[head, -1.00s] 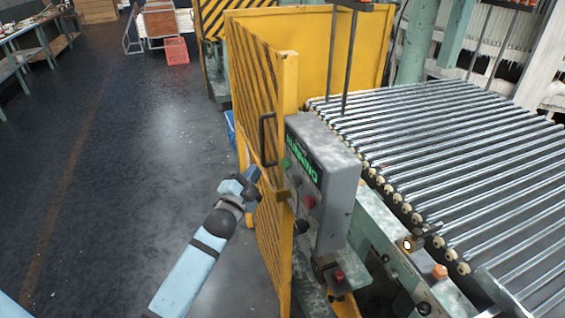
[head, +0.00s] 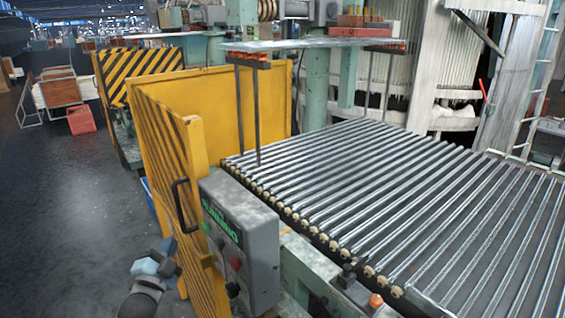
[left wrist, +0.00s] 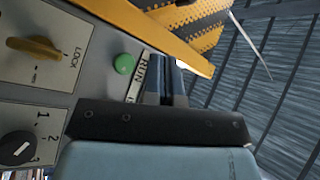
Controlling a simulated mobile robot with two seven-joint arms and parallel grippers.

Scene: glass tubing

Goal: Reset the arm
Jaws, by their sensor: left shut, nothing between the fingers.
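My left gripper (head: 168,251) is low at the left of the head view, shut and empty. It is on the near left side of the yellow gate, close to the grey control box (head: 246,252). In the left wrist view its fingers (left wrist: 168,72) are together, pointing up past the panel. The panel's green button (left wrist: 124,63) is just left of the fingers in that view; I cannot tell whether they touch the panel. The box's screen (head: 221,220) shows green letters. My right gripper is not in view.
A yellow gate (head: 165,165) with a black handle (head: 183,205) stands beside the box. A roller conveyor (head: 400,190) fills the right, with an orange button (head: 376,301) at its near edge. A red crate (head: 80,120) stands far left. The floor at left is clear.

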